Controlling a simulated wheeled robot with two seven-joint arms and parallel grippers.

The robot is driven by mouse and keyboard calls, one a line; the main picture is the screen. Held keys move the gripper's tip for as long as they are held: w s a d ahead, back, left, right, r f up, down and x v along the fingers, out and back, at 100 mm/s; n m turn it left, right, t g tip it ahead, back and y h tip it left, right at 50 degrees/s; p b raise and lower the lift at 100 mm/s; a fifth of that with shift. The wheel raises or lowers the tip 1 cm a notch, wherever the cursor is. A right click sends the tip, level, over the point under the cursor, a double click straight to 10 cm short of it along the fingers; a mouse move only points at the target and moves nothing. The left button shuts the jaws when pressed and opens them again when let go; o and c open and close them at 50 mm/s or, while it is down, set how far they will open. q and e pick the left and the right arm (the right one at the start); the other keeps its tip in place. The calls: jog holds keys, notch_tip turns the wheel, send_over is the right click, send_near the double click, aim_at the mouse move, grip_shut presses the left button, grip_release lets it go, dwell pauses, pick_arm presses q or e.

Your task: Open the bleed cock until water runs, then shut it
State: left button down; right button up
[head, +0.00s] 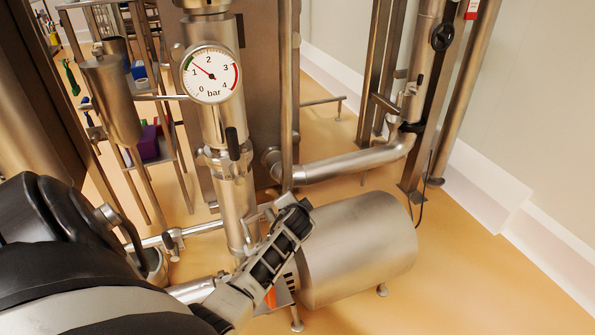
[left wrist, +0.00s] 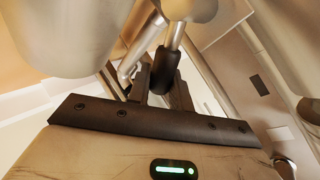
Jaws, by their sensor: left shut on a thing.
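My left gripper (head: 286,222) reaches in from the lower left, in front of the vertical steel pipe (head: 236,205). In the left wrist view its two fingers are shut on a black-sleeved lever handle (left wrist: 163,73), one finger on each side. The handle's bare metal stem (left wrist: 174,36) runs up to a steel fitting (left wrist: 190,8). I take this to be the bleed cock; its outlet is hidden and its exact turn cannot be told. No running water shows. My right gripper is not in view.
A gauge (head: 210,73) on the pipe points between 1 and 2 bar. Another black lever (head: 232,143) hangs below it. A steel cylinder (head: 357,248) lies right of my gripper, with a horizontal pipe (head: 345,164) behind it. Open floor (head: 475,275) lies to the right.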

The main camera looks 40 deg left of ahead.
pick_arm(q)
jog(key=c, duration=1.3)
grip_release()
jog(key=p+v, duration=0.3)
jog(key=v, duration=0.9)
dwell(1.9)
